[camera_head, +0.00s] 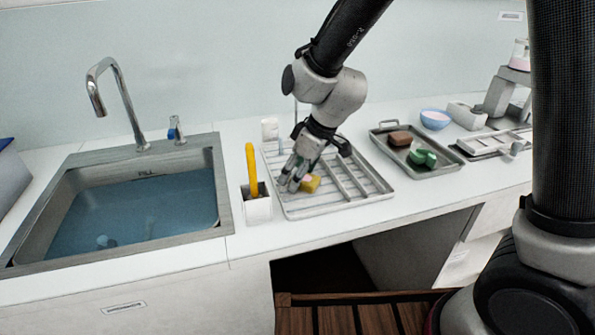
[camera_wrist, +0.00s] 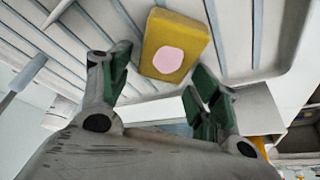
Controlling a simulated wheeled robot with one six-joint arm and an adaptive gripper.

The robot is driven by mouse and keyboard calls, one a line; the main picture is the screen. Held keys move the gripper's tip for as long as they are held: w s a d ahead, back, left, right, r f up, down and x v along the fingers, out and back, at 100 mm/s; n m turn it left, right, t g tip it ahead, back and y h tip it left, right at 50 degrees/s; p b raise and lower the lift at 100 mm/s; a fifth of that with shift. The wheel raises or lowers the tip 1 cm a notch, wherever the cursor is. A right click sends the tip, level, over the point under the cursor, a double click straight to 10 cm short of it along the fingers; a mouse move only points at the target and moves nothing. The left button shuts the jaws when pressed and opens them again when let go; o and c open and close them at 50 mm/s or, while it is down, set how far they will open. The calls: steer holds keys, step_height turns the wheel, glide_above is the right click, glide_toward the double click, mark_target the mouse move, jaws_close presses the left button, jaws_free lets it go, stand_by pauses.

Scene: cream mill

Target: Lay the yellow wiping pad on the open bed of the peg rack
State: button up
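The yellow wiping pad (camera_head: 312,184) lies on the peg rack (camera_head: 350,203), toward its left part in the head view. In the wrist view the pad (camera_wrist: 190,38) shows a pink round patch on its face and rests on the pale slatted bed (camera_wrist: 232,40). My gripper (camera_head: 291,184) is low over the rack, just left of the pad. In the wrist view its green-lined fingers (camera_wrist: 160,76) stand apart, with the pad just beyond the fingertips and nothing held between them. Whether a fingertip touches the pad I cannot tell.
A white holder (camera_head: 257,208) with a yellow-handled tool stands left of the rack, beside the water-filled sink (camera_head: 228,190). Right of the rack is a tray (camera_head: 440,171) with brown and green items, then a blue bowl (camera_head: 435,119). The counter edge runs along the front.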

mark_target(315, 180)
steer(key=v, duration=1.2)
steer(key=s+d+r+m+t, duration=0.15)
steer(key=d+r+m, duration=0.3)
steer(key=d, duration=0.75)
steer(key=s+d+r+m+h, duration=0.1)
steer(key=s+d+m+h, duration=0.1)
steer(key=s+d+m, duration=0.2)
steer(key=s+d+r+m+h, duration=0.1)
steer(key=s+d+m, duration=0.2)
steer(key=s+d, duration=0.8)
steer(key=d, duration=0.4)
steer(key=shift+d+r+m+h, duration=0.15)
steer(key=shift+r+m+h, duration=0.05)
steer(key=shift+m+h, duration=0.2)
steer(key=shift+w+t, duration=0.1)
steer(key=shift+t, duration=0.15)
